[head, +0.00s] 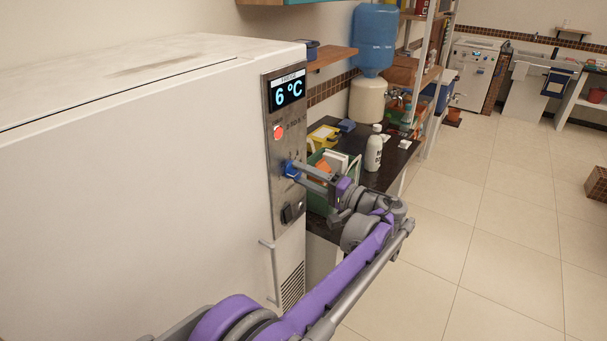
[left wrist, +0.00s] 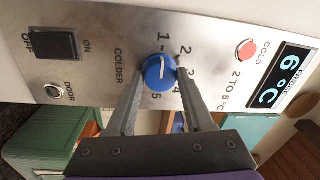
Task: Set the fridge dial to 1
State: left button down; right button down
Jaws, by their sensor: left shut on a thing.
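The blue fridge dial (head: 291,170) sits on the metal control panel of the white fridge, below the display. It also shows in the left wrist view (left wrist: 158,72), with numbers 1 to 5 printed around it. Its white pointer line runs roughly up and down in that view; which number it marks is hard to tell. My left gripper (head: 303,172) is shut on the dial, one finger on each side, as the left wrist view (left wrist: 160,88) also shows. The display (head: 287,90) reads 6 °C. My right gripper is not in view.
A red light (head: 279,132) sits above the dial and a black ON/OFF switch (left wrist: 55,43) below it. A dark counter (head: 395,160) with a white bottle (head: 374,152) and a green crate (head: 318,200) stands beside the fridge.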

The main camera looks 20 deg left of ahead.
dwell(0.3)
pick_arm(q)
jog(key=shift+c, duration=1.4)
grip_release()
jog(key=shift+d, duration=0.1)
jog(key=b+v, duration=0.1)
jog(key=v, duration=0.9)
jog(key=shift+d, duration=0.3)
jog(key=shift+s+f, duration=0.1)
jog(key=shift+s, duration=0.05)
